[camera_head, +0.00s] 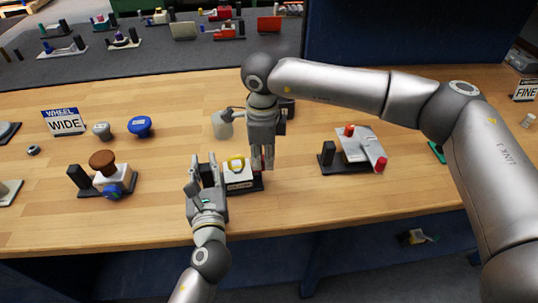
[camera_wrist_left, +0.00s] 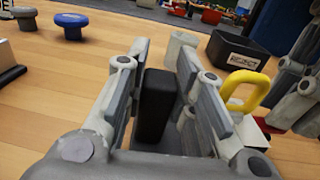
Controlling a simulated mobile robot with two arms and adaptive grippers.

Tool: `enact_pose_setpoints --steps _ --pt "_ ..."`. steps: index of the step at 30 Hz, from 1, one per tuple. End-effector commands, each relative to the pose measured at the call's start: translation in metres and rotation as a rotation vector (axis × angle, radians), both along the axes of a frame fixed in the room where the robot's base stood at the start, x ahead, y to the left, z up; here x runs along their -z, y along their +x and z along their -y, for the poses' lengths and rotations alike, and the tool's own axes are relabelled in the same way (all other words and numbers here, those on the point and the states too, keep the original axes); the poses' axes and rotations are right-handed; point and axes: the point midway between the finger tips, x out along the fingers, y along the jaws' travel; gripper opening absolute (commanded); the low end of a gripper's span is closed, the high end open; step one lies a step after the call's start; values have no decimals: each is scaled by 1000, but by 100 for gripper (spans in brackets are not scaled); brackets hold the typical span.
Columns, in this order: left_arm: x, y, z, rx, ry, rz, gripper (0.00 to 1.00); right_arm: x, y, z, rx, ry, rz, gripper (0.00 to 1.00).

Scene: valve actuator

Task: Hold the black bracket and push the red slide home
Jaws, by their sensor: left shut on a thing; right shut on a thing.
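The black bracket (camera_wrist_left: 155,105) stands upright between the fingers of my left gripper (camera_head: 207,168), which is shut on it; the fingers hide much of it in the head view. Right of it is a white block (camera_head: 238,178) with a yellow handle (camera_head: 236,163), also seen in the left wrist view (camera_wrist_left: 245,90). The red slide (camera_wrist_left: 252,133) shows at the right side of this unit, partly hidden. My right gripper (camera_head: 262,165) points down at that side, its fingers shut at the red slide. Its fingertip contact is hard to make out.
A unit with a brown knob (camera_head: 102,160) stands left, another with a white plate and red parts (camera_head: 360,145) right. A pale cylinder (camera_head: 222,126) and a dark bin (camera_wrist_left: 240,52) are behind. The table's front edge is close to my left gripper.

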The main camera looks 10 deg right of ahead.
Motion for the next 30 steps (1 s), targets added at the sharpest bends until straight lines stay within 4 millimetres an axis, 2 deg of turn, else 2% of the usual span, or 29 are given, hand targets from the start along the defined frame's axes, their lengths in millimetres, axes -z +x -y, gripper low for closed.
enact_pose_setpoints --steps 2,3,9,20,23,30 --pt "5 -1 2 4 -1 -9 0 0 -2 -3 -6 7 -3 0" --pt "5 -1 2 5 -1 -9 0 0 -2 -3 -6 7 -3 17" --pt "5 -1 3 7 -3 -9 0 0 -2 -3 -6 5 -2 40" --pt "5 -1 3 7 -4 -10 0 -4 -1 -2 -4 3 0 40" --pt "5 -1 3 7 -4 -10 0 -17 0 -2 -4 4 2 40" --pt "5 -1 3 7 -4 -11 0 -67 -1 -3 -4 4 4 40"
